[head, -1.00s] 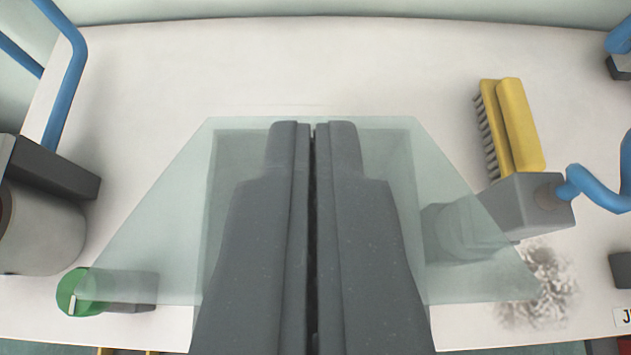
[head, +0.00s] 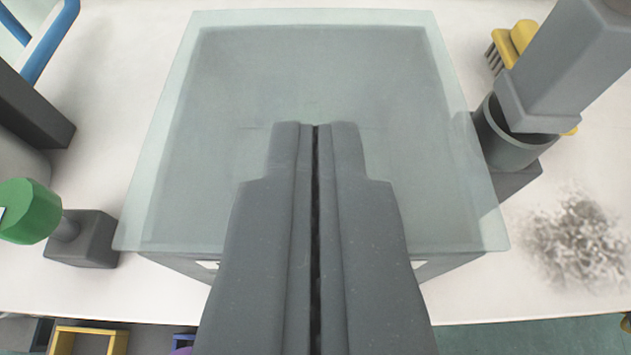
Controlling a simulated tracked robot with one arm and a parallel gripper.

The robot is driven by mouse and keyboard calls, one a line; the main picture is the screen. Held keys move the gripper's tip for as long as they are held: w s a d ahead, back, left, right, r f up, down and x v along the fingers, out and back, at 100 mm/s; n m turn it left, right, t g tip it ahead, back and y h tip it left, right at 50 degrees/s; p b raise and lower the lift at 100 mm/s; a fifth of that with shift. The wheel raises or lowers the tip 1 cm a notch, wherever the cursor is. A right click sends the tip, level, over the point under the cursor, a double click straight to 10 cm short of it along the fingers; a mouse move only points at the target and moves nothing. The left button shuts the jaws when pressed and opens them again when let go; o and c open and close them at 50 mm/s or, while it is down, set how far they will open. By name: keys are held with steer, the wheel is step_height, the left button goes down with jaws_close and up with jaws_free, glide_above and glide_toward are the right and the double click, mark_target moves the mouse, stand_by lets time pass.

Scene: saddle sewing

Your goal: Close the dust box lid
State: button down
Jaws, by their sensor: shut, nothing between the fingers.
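The dust box lid (head: 300,75) is a clear, pale green panel in the middle of the head view. It spans the top of the grey dust box (head: 440,266), and its edges reach past the box walls. The box's inside shows dimly through it. The lid looks flat or nearly flat; I cannot tell whether its near edge rests on the rim. My gripper (head: 315,125) is shut and empty, with its fingertips over the lid's middle. I cannot tell if they touch it. My fingers hide the middle of the lid's near edge.
A green knob (head: 28,211) on a dark grey block (head: 82,240) stands left of the box. A grey cylindrical part (head: 512,140) stands close on the right, partly in front of a yellow brush (head: 515,42). A grey dust pile (head: 580,240) lies on the white table at right.

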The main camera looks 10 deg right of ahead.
steer(key=shift+s+d+f+b, duration=0.1)
steer(key=shift+s+f+b, duration=0.2)
steer(key=shift+f, duration=0.4)
steer(key=shift+s+d+f+b, duration=0.1)
steer(key=shift+s+f+b, duration=0.1)
steer(key=shift+f+b, duration=0.4)
steer(key=shift+s+d+f+b, duration=0.1)
steer(key=shift+s+f+b, duration=0.15)
steer(key=shift+f, duration=0.55)
step_height(320, 180, up, 7)
steer(key=p, duration=0.2)
steer(key=s+a+f, duration=0.3)
steer(key=s, duration=0.5)
steer(key=shift+s+t, duration=0.3)
steer(key=shift+s, duration=0.1)
